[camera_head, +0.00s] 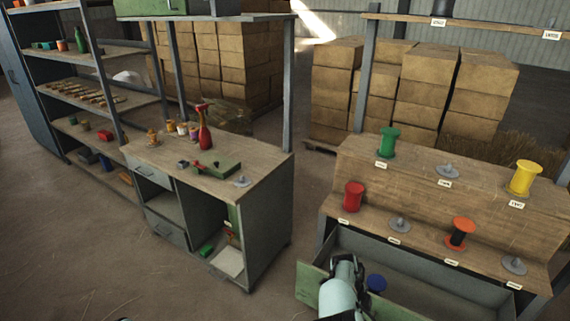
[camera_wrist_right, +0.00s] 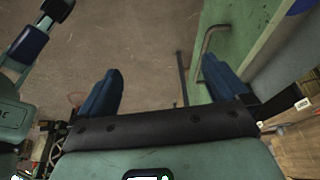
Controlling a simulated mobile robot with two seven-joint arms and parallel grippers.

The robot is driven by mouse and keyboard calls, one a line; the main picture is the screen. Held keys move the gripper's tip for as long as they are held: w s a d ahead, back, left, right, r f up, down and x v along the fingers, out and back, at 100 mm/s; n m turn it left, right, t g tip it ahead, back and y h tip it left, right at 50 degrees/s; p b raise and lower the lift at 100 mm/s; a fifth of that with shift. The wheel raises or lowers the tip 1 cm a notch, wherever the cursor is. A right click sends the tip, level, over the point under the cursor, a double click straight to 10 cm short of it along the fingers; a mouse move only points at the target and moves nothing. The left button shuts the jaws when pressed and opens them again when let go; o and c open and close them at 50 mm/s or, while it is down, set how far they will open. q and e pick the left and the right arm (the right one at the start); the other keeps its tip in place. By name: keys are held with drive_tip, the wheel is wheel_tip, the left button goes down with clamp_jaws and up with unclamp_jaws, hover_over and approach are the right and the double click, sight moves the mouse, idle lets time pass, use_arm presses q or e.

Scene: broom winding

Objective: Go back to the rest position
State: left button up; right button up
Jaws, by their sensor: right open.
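My right arm comes in at the bottom centre of the head view, with its dark gripper (camera_head: 346,266) over the left end of the open green drawer (camera_head: 440,285). In the right wrist view the two blue fingers of my right gripper (camera_wrist_right: 162,68) are wide apart with nothing between them. The drawer's green front and handle (camera_wrist_right: 204,42) show just beyond the right finger.
The stepped wooden rack (camera_head: 420,190) above the drawer holds green (camera_head: 388,142), yellow (camera_head: 523,178), red (camera_head: 353,196) and orange (camera_head: 461,233) spools, and bare grey holders (camera_head: 447,171). A workbench (camera_head: 150,160) with tools stands left. Floor between them is clear.

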drive_tip(key=s+d+f+n+g+y+b, duration=0.15)
drive_tip(key=s+f+n, duration=0.25)
drive_tip(key=s+f, duration=0.45)
drive_tip(key=s+d+f+n+y+p, duration=0.1)
drive_tip(key=s+d+f+n, duration=0.4)
drive_tip(key=f, duration=0.6)
use_arm(q)
drive_tip(key=b+x, duration=0.1)
drive_tip(key=x, duration=0.2)
drive_tip(key=shift+s+a+f+b, duration=0.15)
drive_tip(key=shift+s+b, duration=0.15)
drive_tip(key=shift+b, duration=0.1)
use_arm(e)
drive_tip(key=s+a+f+n+t+y, duration=0.2)
drive_tip(key=s+a+f+n+y, duration=0.1)
drive_tip(key=s+a+n, duration=0.7)
drive_tip(key=s+a+y, duration=0.1)
drive_tip(key=s+a, duration=0.3)
drive_tip(key=s, duration=0.4)
drive_tip(key=shift+s+a+y, duration=0.15)
drive_tip(key=shift+a+y, duration=0.2)
drive_tip(key=shift+a, duration=0.05)
